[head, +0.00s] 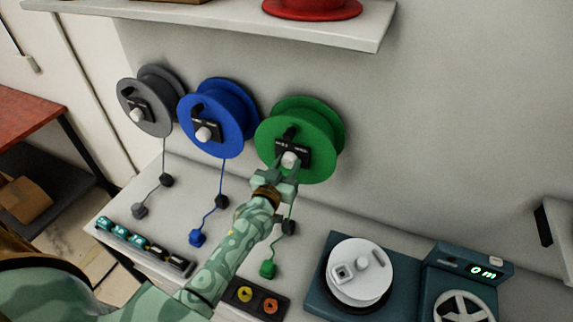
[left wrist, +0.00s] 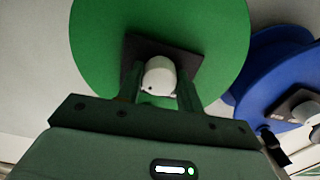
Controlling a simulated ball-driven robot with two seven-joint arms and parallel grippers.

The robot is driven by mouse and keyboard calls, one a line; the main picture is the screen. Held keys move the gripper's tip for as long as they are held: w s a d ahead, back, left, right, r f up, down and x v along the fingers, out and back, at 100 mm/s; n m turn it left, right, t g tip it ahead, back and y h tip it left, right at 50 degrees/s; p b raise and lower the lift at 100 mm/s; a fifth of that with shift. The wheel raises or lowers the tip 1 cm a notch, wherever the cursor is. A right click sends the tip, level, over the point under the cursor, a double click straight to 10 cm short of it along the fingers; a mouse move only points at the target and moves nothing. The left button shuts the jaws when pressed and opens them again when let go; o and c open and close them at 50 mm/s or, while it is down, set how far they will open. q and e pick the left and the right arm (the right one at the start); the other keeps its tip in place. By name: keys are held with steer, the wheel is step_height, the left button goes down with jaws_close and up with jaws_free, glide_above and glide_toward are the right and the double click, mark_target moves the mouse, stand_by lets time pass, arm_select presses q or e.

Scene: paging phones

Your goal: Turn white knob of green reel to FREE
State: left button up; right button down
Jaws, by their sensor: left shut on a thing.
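The green reel (head: 315,117) is mounted on the wall, rightmost of three reels. Its white knob (head: 289,159) sits on a black plate (head: 308,150) with small white lettering, too small to read surely. My left gripper (head: 287,166) is shut on the white knob, seen from below. In the left wrist view the white knob (left wrist: 160,77) lies between the two fingers, with the green reel (left wrist: 100,40) behind it. A small dark dot shows on the knob's face. Which setting the knob points to cannot be told. My right gripper is not in view.
The blue reel (head: 230,100) and grey reel (head: 155,75) hang to the left, with cords and plugs below. On the bench (head: 330,218) are a row of teal and black blocks (head: 143,244), a white-topped device (head: 357,270) and a meter (head: 482,271). A shelf (head: 340,30) juts out above.

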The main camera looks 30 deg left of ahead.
arm_select(q)
steer(key=n+p, duration=0.2)
steer(key=n, duration=0.2)
steer(key=n+p, duration=0.1)
steer(key=n, duration=0.8)
steer(key=shift+d+n, duration=0.1)
steer(key=shift+n, duration=2)
steer(key=o, duration=1)
steer(key=s, duration=1.1)
steer(key=s+d, duration=0.1)
steer(key=s, duration=0.4)
steer(key=shift+s, duration=0.15)
